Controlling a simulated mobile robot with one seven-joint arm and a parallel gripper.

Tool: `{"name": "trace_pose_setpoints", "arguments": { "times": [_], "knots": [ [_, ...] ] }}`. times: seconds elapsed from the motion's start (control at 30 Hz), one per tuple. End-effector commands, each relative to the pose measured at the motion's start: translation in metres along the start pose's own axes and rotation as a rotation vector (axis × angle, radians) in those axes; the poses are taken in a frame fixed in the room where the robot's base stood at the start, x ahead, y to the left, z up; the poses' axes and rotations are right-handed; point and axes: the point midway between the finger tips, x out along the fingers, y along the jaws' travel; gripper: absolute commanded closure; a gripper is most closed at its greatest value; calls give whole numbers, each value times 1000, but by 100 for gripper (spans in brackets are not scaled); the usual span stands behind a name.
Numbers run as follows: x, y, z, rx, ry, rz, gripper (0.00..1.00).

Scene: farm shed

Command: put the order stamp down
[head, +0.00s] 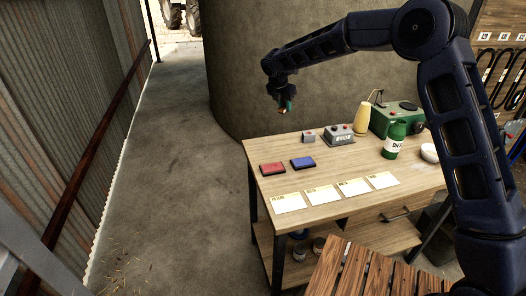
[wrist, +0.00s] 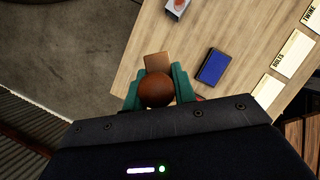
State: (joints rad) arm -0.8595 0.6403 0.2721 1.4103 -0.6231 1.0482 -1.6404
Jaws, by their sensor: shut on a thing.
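My gripper (head: 285,103) is shut on the order stamp and holds it in the air above the left back part of the workbench (head: 254,163). In the wrist view the stamp (wrist: 156,91) shows a round brown knob between the teal fingers and a tan block beyond it. In the head view the stamp is small and mostly hidden by the fingers. A red ink pad (head: 273,169) and a blue ink pad (head: 303,163) lie on the bench below. The red pad is mostly hidden behind the gripper in the wrist view.
Several labelled cards (head: 321,196) lie along the bench front. A slatted wooden surface (head: 350,272) is in front.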

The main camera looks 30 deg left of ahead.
Motion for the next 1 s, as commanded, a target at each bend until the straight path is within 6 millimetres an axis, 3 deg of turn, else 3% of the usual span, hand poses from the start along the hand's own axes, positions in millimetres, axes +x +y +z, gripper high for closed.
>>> {"name": "trace_pose_setpoints", "arguments": {
  "times": [0.1,0.2,0.43,0.57,1.0],
  "knots": [
    [-9,36,-24,-56,1,26,96],
    [-14,55,-37,-90,2,39,96],
    [-14,73,-54,-123,3,51,96],
    [6,74,-63,-125,4,51,96],
    [94,74,-99,-124,4,51,96]
  ]
}}
